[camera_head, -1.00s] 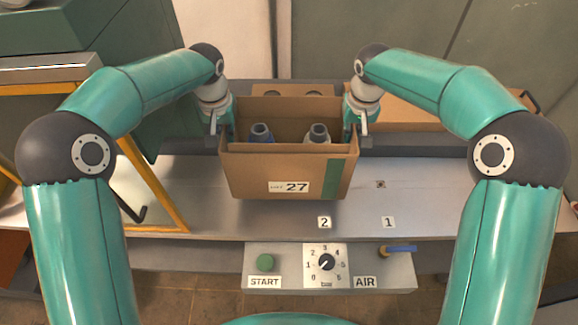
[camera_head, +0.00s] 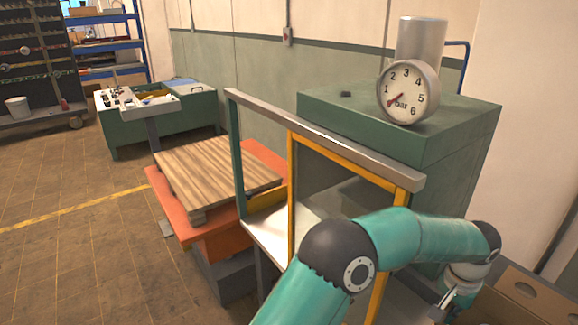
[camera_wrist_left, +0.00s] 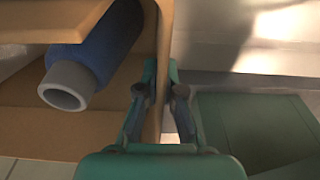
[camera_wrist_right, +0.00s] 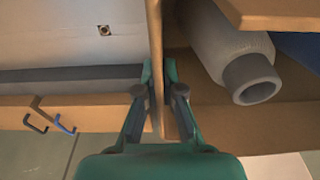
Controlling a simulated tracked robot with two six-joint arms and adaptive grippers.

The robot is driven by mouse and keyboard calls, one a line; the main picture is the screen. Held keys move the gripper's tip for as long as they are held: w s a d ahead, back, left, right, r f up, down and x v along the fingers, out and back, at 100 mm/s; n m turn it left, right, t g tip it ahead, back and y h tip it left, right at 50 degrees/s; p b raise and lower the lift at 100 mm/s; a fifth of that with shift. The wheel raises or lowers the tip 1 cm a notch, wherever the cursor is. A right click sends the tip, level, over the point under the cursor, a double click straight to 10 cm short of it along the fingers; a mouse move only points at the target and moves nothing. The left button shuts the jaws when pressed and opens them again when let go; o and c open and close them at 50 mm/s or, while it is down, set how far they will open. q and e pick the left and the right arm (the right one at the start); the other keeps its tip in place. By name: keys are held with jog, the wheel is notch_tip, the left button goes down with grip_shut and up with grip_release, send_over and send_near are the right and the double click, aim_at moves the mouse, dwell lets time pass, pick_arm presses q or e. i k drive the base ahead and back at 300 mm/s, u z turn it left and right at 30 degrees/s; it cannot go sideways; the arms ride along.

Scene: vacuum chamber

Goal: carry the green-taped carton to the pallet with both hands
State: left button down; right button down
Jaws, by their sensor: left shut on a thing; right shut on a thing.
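The carton shows in the left wrist view (camera_wrist_left: 166,50) and the right wrist view (camera_wrist_right: 155,45) as brown cardboard walls. My left gripper (camera_wrist_left: 160,88) is shut on one side wall, and my right gripper (camera_wrist_right: 156,85) on the opposite one. The green tape is out of view now. My left gripper (camera_head: 447,300) shows at lower right in the head view, beside cardboard with an oval hole. The wooden pallet (camera_head: 215,172) lies at centre left in the head view, empty.
The pallet lies on an orange lift table (camera_head: 180,215). A green workbench (camera_head: 160,125) is behind. Floor at left is clear.

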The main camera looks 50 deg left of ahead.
aim_at(212, 164)
jog(key=k, duration=0.8)
jog(key=z, duration=1.65)
jog(key=i, duration=0.1)
jog(key=u, duration=1.95)
jog(key=i, duration=0.25)
jog(key=u, duration=2.75)
